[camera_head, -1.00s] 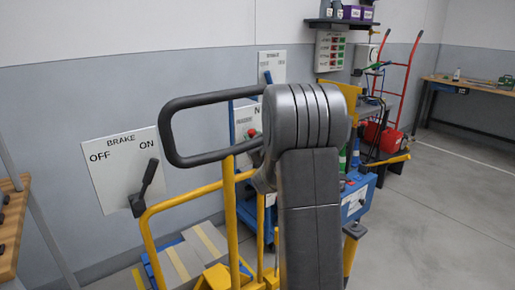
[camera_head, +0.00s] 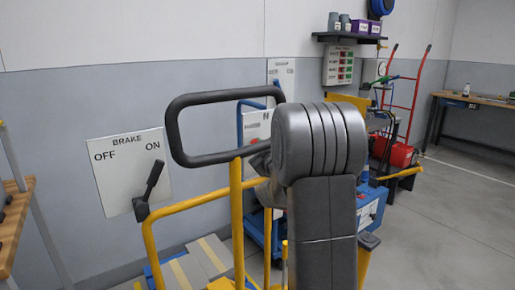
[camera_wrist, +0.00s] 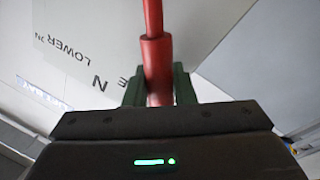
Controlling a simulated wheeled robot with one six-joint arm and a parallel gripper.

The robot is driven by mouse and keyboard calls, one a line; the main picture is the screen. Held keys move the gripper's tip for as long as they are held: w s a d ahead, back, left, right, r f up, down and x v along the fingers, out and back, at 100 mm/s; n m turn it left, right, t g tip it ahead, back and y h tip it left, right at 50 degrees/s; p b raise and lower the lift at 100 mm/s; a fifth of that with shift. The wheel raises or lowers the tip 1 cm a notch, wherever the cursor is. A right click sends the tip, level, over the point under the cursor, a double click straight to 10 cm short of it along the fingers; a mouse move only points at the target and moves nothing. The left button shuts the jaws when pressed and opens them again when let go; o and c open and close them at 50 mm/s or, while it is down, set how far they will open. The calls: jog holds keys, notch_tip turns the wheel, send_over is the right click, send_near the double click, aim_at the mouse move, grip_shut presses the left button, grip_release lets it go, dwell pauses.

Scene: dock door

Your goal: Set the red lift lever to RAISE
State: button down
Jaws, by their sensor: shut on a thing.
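The red lift lever (camera_wrist: 154,50) runs down from the top of the wrist view. My gripper (camera_wrist: 160,88) is shut on the lever's thicker red sleeve, with one green finger on each side. The white lever panel (camera_wrist: 75,35) behind it appears upside down, with "LOWER", "N" and part of another word readable. In the head view a piece of a white panel with an "N" (camera_head: 258,124) shows beside my arm. I cannot tell the lever's exact setting.
A BRAKE panel (camera_head: 110,190) with a black lever is at left. A blue cart (camera_head: 370,205) and a red hand truck (camera_head: 408,90) are at right. Floor at right is clear.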

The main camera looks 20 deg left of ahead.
jog(key=c, duration=1.3)
grip_release()
jog(key=shift+s+a, duration=0.1)
jog(key=shift+o, duration=0.2)
jog(key=v, duration=1.4)
jog(key=shift+p, duration=0.3)
jog(key=shift+a, duration=0.15)
jog(key=x, duration=1.3)
jog(key=shift+w+a+b, duration=0.25)
jog(key=shift+w+b, duration=0.05)
jog(key=shift+w, duration=0.05)
jog(key=shift+d, duration=0.1)
